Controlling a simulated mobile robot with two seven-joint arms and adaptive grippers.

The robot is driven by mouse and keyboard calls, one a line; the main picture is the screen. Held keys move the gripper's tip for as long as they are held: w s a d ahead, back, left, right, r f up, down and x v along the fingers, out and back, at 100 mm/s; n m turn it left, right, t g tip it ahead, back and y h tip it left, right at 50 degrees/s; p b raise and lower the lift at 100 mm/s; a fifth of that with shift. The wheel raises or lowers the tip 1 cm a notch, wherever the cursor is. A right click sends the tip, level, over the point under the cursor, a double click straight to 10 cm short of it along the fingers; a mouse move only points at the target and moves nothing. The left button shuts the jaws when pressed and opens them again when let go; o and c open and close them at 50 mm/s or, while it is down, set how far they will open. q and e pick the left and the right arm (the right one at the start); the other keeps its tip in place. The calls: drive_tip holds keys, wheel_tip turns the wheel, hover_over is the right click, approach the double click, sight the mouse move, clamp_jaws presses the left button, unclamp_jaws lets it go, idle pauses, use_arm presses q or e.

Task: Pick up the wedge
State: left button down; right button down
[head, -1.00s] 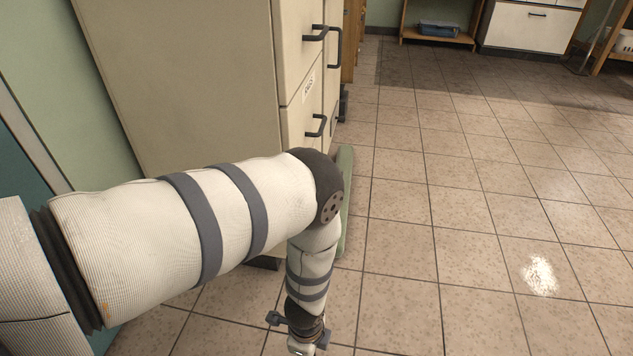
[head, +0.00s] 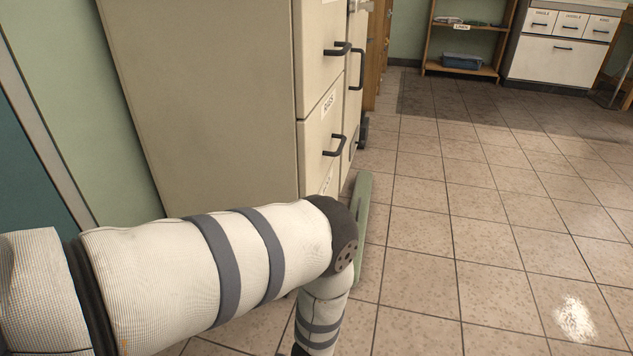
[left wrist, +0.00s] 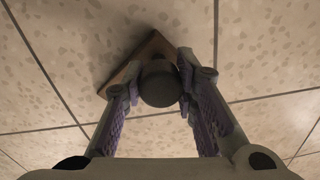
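The wedge (left wrist: 126,77) is a brown, angular piece with a dark round knob (left wrist: 160,84) on its near side, in the left wrist view. My left gripper (left wrist: 160,75) has one finger on each side of the knob, and both fingers appear to touch it. The fingers partly hide the wedge. I cannot tell how far the wedge is above the floor. In the head view the left gripper and wedge are below the picture. My right gripper is in neither view.
A beige drawer cabinet (head: 205,100) stands beside my left arm. A green board-like object (head: 363,210) stands upright by its front. A wooden shelf (head: 460,70) and white cabinet (head: 550,60) are at the back. The tiled floor (head: 480,220) on the right is clear.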

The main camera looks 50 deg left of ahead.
use_arm(q)
drive_tip(key=shift+r+p, duration=2.2)
drive_tip(key=shift+r, duration=0.85)
drive_tip(key=shift+s+f, duration=0.1)
